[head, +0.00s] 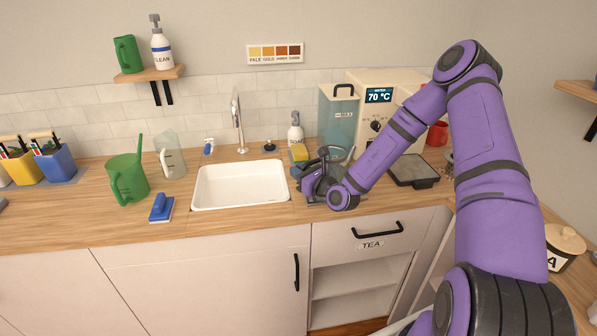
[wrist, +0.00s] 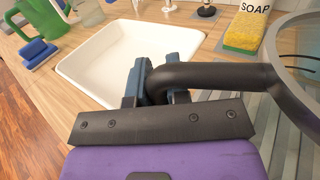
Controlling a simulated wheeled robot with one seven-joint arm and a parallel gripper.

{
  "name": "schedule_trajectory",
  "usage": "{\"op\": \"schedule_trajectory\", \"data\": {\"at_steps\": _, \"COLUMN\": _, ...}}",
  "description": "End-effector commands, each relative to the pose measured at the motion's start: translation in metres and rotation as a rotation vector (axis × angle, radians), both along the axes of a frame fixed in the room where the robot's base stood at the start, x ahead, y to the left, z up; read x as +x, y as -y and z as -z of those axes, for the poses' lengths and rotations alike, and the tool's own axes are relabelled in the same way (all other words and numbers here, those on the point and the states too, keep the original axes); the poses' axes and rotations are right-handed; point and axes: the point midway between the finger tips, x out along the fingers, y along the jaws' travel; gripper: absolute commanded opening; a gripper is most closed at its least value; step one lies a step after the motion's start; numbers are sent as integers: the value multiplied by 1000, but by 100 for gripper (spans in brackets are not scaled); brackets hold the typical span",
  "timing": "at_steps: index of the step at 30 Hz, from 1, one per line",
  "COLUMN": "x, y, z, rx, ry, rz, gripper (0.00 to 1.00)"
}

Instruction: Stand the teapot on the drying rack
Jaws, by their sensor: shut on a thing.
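My gripper (head: 318,178) is shut on the dark curved handle of the teapot (head: 336,153), just right of the sink. In the wrist view the two blue fingers (wrist: 158,80) close around the handle, and the teapot's round grey rim and clear body (wrist: 290,65) are at the right edge, partly cut off. The drying rack (wrist: 292,135) shows as grey slats below the teapot and right of the sink. My arm hides most of the teapot and rack in the head view. I cannot tell whether the teapot's base touches the rack.
The white sink (head: 238,187) lies left of my gripper. Behind stand a soap bottle (head: 296,130) with a yellow sponge (head: 299,152) and a water machine (head: 385,105). A dark flat tray (head: 413,171) lies to the right. A green watering can (head: 127,179) and blue brush (head: 160,207) stand left.

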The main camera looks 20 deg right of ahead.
Motion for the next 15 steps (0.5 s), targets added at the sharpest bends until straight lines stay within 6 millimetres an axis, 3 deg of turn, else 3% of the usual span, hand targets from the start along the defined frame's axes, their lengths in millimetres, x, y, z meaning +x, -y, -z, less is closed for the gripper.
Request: {"op": "schedule_trajectory", "data": {"at_steps": 15, "x": 0, "y": 0, "z": 8, "rx": -1, "ry": 1, "rz": 0, "gripper": 0}}
